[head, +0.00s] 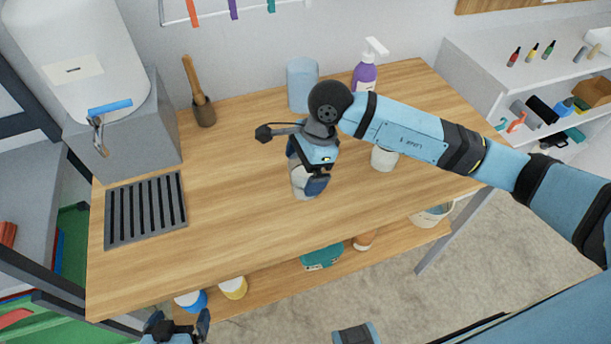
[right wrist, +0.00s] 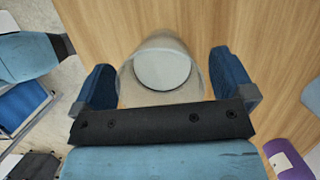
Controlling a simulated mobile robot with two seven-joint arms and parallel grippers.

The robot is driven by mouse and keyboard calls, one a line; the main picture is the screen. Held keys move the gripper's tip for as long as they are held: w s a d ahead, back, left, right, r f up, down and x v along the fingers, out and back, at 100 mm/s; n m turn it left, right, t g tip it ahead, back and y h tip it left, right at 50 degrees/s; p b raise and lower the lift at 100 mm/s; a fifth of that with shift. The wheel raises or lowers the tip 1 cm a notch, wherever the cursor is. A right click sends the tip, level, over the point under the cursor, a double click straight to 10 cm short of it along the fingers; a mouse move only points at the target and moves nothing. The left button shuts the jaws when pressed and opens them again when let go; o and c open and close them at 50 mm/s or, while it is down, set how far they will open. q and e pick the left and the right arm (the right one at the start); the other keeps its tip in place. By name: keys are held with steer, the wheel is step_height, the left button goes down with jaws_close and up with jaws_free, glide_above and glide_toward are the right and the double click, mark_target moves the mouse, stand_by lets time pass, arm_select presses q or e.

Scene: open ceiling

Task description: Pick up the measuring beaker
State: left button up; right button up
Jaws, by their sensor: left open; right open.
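A clear beaker (head: 303,188) stands upright on the wooden workbench (head: 230,215), partly hidden behind my right gripper. In the right wrist view the beaker (right wrist: 160,45) shows its round, pale inside. My right gripper (head: 308,172) is open and reaches down at the beaker. In the right wrist view its two blue fingers (right wrist: 163,80) are on either side of the beaker, with gaps visible, so it is not clamped. My left gripper (head: 178,328) is open and empty at the bottom edge, in front of the workbench.
The bench front is clear.

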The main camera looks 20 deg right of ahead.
steer(key=shift+a+f, duration=0.15)
steer(key=shift+f, duration=0.25)
steer(key=shift+c, duration=0.5)
steer(key=c, duration=0.9)
steer(key=shift+r, duration=0.2)
